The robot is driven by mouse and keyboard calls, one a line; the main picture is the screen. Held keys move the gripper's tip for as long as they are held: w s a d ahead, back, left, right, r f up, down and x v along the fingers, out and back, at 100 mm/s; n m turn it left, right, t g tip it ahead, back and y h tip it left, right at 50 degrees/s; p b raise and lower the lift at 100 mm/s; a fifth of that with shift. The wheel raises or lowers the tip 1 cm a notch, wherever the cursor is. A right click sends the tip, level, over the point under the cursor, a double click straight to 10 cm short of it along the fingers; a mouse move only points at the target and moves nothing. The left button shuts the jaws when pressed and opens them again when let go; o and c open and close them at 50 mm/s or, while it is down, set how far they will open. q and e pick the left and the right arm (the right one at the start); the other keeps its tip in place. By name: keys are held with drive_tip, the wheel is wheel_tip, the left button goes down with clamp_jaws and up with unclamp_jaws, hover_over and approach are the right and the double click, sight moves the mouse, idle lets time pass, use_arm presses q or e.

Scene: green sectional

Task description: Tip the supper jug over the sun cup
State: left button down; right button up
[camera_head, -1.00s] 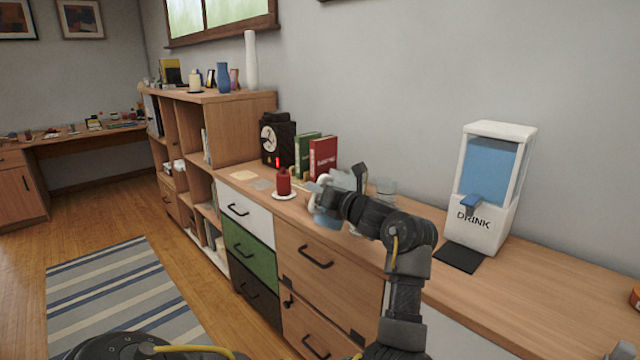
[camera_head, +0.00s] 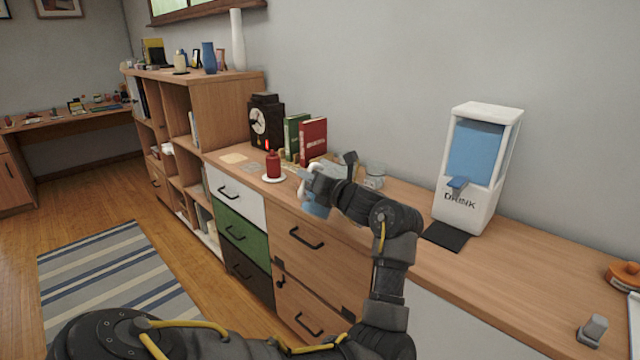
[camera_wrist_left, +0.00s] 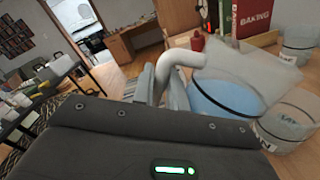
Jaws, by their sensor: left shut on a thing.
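My left gripper (camera_head: 318,182) is shut on the pale handle of a translucent jug (camera_head: 315,207). In the left wrist view the jug (camera_wrist_left: 232,92) holds blue liquid below a dark line, and its handle lies between the fingers (camera_wrist_left: 155,85). The head view shows the jug near the front edge of the cabinet top, partly hidden by the gripper. A clear cup (camera_head: 375,176) stands behind and right of it. The left wrist view shows one labelled clear cup (camera_wrist_left: 288,122) close beside the jug and another (camera_wrist_left: 299,42) farther back. I cannot read the labels. My right gripper is not in view.
A red candle (camera_head: 273,166) on a white saucer stands left of the jug. Books (camera_head: 312,142) and a black clock (camera_head: 265,120) stand behind. The wooden top (camera_head: 520,262) right of the mat is mostly clear.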

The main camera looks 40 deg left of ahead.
use_arm(q)
drive_tip(key=shift+d+r, duration=0.15)
drive_tip(key=shift+d+m+p, duration=0.2)
drive_tip(key=shift+m+p, duration=0.1)
drive_tip(key=shift+m, duration=0.1)
drive_tip(key=shift+w, duration=0.1)
drive_tip(key=shift+w+r+m+p, duration=0.1)
drive_tip(key=shift+r+m+p, duration=0.25)
drive_tip(key=shift+m+p, duration=0.15)
drive_tip(key=shift+w+r+m+p, duration=0.2)
drive_tip(key=shift+r+m+p, duration=0.2)
drive_tip(key=shift+p, duration=0.05)
idle(0.4)
